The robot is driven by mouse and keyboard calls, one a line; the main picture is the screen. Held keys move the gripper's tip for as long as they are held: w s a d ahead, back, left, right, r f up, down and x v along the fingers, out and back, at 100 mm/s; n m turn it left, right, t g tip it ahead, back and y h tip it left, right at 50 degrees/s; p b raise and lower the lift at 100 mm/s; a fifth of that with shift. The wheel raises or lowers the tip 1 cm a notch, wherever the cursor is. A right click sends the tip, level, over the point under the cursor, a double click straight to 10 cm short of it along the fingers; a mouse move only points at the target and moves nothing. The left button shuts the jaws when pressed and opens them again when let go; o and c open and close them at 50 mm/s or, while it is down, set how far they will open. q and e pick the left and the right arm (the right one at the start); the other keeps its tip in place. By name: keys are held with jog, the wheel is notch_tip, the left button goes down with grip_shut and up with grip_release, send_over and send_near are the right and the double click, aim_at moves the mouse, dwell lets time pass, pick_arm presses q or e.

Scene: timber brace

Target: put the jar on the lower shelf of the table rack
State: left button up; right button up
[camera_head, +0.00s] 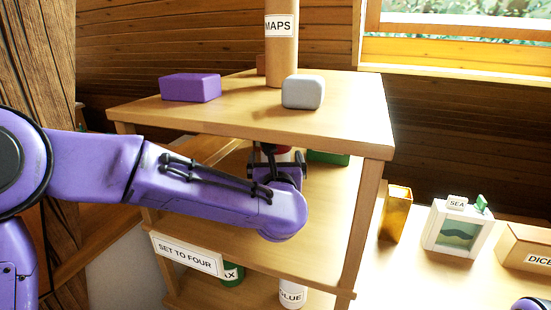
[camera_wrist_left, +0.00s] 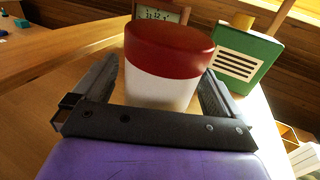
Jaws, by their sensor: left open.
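The jar, white with a dark red lid, stands between the fingers of my left gripper (camera_wrist_left: 155,98) in the left wrist view (camera_wrist_left: 162,80). The gripper is open, with one finger on each side of the jar; I cannot tell whether they touch it. In the head view my left arm reaches under the top board of the table rack (camera_head: 345,115), over its middle board (camera_head: 323,205). There the jar is mostly hidden by the gripper and the board. The lower shelf (camera_head: 207,289) shows partly below. My right gripper is not in view.
On the top board stand a purple block (camera_head: 190,87), a grey block (camera_head: 303,92) and a MAPS tube (camera_head: 281,55). A green item (camera_wrist_left: 245,60) stands behind the jar. A GLUE container (camera_head: 292,294) and a green can (camera_head: 232,273) occupy the lower level. A sign (camera_head: 187,254) hangs in front.

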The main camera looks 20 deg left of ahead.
pick_arm(q)
jog(key=b+v, duration=0.1)
jog(key=v, duration=0.9)
jog(key=shift+s+b, duration=0.15)
jog(key=shift+b, duration=0.15)
jog(key=shift+f, duration=0.1)
